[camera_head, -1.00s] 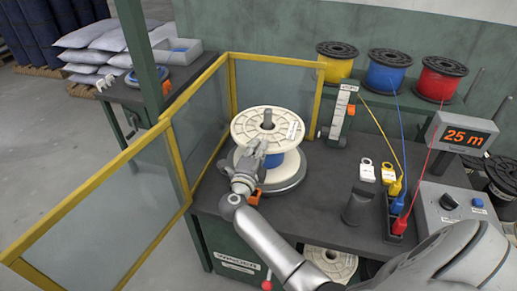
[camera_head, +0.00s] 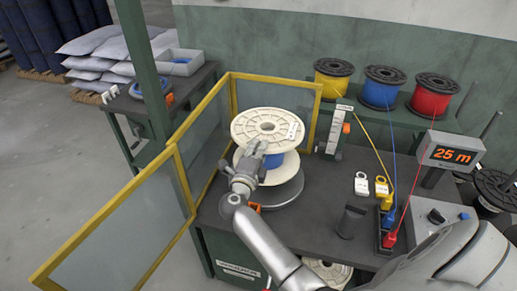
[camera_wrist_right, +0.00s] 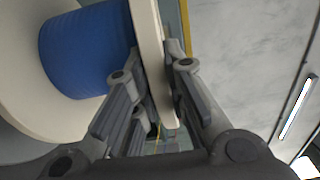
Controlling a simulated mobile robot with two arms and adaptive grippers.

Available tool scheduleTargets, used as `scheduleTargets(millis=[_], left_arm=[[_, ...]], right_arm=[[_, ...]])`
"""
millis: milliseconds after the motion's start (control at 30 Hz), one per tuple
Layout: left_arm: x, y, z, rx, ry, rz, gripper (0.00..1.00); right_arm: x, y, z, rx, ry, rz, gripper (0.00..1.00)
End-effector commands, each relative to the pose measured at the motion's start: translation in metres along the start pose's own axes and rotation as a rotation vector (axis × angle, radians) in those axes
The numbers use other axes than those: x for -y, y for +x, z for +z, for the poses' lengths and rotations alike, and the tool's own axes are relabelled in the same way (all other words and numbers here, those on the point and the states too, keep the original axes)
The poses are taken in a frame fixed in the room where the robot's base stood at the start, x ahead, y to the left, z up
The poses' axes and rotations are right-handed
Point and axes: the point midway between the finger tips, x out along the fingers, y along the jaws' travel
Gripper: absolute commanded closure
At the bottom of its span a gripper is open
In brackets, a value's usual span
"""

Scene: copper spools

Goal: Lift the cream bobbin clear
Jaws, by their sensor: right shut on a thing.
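The cream bobbin (camera_head: 248,131), with blue wire (camera_head: 273,161) wound between its flanges, is upright over a round grey turntable (camera_head: 287,194). Its centre hole faces up and no spindle sticks out above it. My right gripper (camera_head: 256,156) is at the bobbin's near side, shut on the rim of its upper flange. In the right wrist view the flange (camera_wrist_right: 150,50) passes between the two fingers (camera_wrist_right: 155,100), with the blue wire (camera_wrist_right: 85,50) to the left. The fingers and my arm hide part of the lower flange and turntable. My left gripper is not in view.
Yellow-framed clear guards (camera_head: 178,150) stand left of and behind the turntable. A measuring stand (camera_head: 334,135) is close on the right. Yellow, blue and red spools (camera_head: 383,88) sit on the back shelf, their wires running to connectors (camera_head: 388,225). A display (camera_head: 452,156) reads 25 m.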

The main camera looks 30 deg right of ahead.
Motion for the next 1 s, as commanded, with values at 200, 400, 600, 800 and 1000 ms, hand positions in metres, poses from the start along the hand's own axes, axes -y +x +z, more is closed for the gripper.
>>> scheduleTargets(millis=[200, 400, 600, 800, 1000], left_arm=[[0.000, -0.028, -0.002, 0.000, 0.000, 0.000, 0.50], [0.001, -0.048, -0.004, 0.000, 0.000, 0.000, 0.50], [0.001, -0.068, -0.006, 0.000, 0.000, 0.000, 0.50], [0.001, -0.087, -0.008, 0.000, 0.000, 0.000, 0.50], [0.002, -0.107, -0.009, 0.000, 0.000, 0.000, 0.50]], right_arm=[[0.034, 0.001, 0.001, 0.000, 0.002, -0.012, 1.00], [0.053, 0.001, 0.001, 0.000, 0.002, -0.012, 1.00], [0.073, 0.001, 0.001, 0.000, 0.003, -0.011, 1.00], [0.094, 0.001, 0.001, 0.000, 0.002, -0.012, 1.00], [0.114, 0.001, 0.001, 0.000, 0.002, -0.012, 1.00]])
